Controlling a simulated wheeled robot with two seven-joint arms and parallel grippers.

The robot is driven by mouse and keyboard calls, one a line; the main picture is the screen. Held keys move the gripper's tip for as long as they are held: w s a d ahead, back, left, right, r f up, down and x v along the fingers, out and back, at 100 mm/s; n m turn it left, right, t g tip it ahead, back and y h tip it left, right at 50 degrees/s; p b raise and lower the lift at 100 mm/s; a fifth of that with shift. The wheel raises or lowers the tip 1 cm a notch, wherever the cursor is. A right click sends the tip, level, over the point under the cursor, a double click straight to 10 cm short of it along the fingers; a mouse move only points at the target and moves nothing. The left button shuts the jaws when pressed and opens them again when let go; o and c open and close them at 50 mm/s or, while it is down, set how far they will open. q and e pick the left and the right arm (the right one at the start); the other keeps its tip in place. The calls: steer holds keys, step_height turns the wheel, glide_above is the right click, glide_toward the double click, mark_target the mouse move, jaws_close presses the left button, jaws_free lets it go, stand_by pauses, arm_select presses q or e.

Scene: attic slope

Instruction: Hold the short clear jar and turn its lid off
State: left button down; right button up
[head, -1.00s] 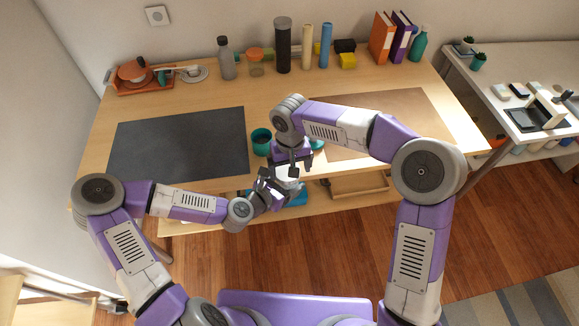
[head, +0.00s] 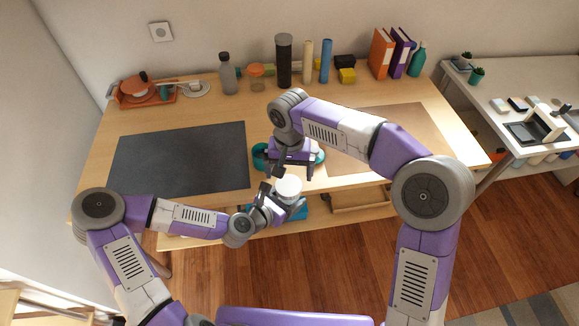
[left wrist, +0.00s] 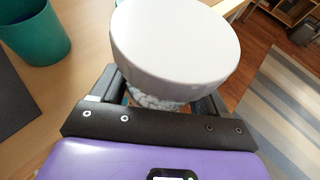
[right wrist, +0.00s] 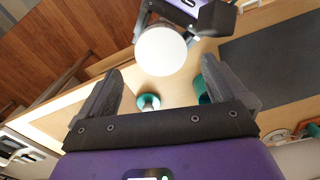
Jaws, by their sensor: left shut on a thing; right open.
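The short clear jar (left wrist: 150,99) is between my left gripper's fingers, with pale lumpy contents showing through its wall. Its wide white lid (left wrist: 175,42) sits on top and hides most of the jar. The lid also shows in the head view (head: 289,188) and the right wrist view (right wrist: 160,50). My left gripper (head: 281,205) is shut on the jar, holding it in front of the table's edge. My right gripper (head: 291,167) is open and empty, apart from the lid. In the right wrist view the lid lies beyond the open fingers.
A teal cup (head: 259,157) stands near the table's front edge, with a round teal-rimmed thing (right wrist: 148,102) nearby. A dark mat (head: 180,160) lies left and a brown mat (head: 400,125) right. Bottles and binders line the back. A lower shelf (head: 225,233) runs below the tabletop.

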mark_target(289, 185)
step_height(289, 185, up, 2)
steer(key=m, duration=0.6)
steer(key=shift+f, duration=3.95)
steer(key=shift+c, duration=0.3)
steer(key=c, duration=1)
steer(key=n, duration=0.4)
steer(key=shift+n, duration=0.3)
steer(key=shift+c, duration=0.2)
steer(key=n, duration=0.5)
steer(key=shift+d, duration=0.1)
steer(key=o, duration=1.1)
